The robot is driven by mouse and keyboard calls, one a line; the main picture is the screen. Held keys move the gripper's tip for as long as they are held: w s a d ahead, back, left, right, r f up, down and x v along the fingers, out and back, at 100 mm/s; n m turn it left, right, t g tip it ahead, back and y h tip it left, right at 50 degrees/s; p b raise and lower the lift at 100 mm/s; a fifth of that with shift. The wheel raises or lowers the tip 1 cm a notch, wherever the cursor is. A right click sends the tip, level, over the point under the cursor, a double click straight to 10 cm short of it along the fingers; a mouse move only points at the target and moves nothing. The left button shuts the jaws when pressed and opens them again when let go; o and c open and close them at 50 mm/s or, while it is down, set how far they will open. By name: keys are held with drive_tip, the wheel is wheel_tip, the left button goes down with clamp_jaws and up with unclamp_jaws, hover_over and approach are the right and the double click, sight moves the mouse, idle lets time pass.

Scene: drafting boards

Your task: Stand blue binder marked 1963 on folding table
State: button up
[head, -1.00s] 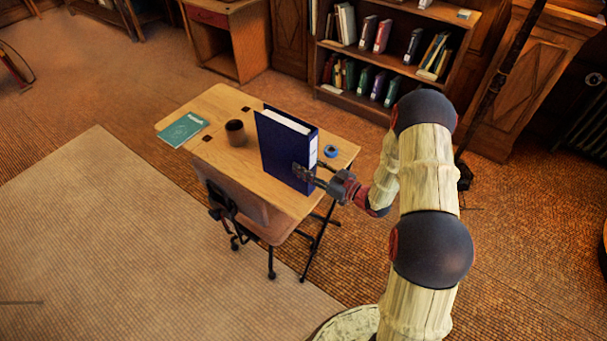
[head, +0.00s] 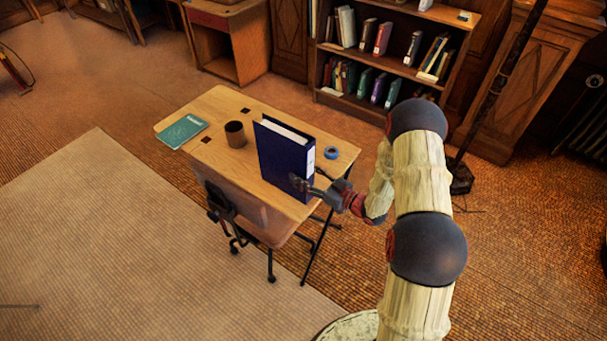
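A blue binder (head: 282,163) is upright over the right part of the wooden folding table (head: 215,160). Its white page edges show at the top and a small pale label shows on its narrow right side; I cannot read a number on it. Its lower edge looks at or very close to the tabletop; I cannot tell whether it touches. My gripper (head: 302,183) is shut on the binder's lower right part, with one finger across the blue cover.
A brown cup (head: 235,134) and a teal booklet (head: 181,131) lie left of the binder on the table. A blue tape roll (head: 331,153) is close to its right. A chair (head: 245,222) is at the table's front. A bookshelf (head: 385,60) stands behind.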

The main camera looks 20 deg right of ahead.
drive_tip(key=shift+o, duration=0.3)
drive_tip(key=shift+r, duration=0.15)
drive_tip(key=p+v, duration=0.2)
drive_tip(key=v, duration=1)
drive_tip(key=w+d+r+g+h, duration=0.2)
drive_tip(key=w+d+r+h, duration=0.2)
drive_tip(key=w+r+h, duration=0.45)
wheel_tip(320, 180, up, 14)
drive_tip(key=s+m+g+h, duration=0.1)
drive_tip(key=s+m+h, duration=0.2)
drive_tip(key=h, duration=0.1)
drive_tip(key=s+a+r+m+g, duration=0.2)
drive_tip(key=s+r, duration=0.2)
drive_tip(key=s, duration=0.3)
drive_tip(key=s+a+r+m+g, duration=0.1)
drive_tip(key=s+a+r, duration=0.2)
drive_tip(key=s, duration=0.3)
drive_tip(key=s+a+g+y, duration=0.1)
drive_tip(key=s+a, duration=0.3)
drive_tip(key=s, duration=0.5)
drive_tip(key=s+a+m+g+y, duration=0.1)
drive_tip(key=s+a+g, duration=0.1)
drive_tip(key=s+a, duration=0.3)
drive_tip(key=s+r, duration=0.1)
drive_tip(key=s, duration=0.3)
drive_tip(key=shift+a, duration=0.25)
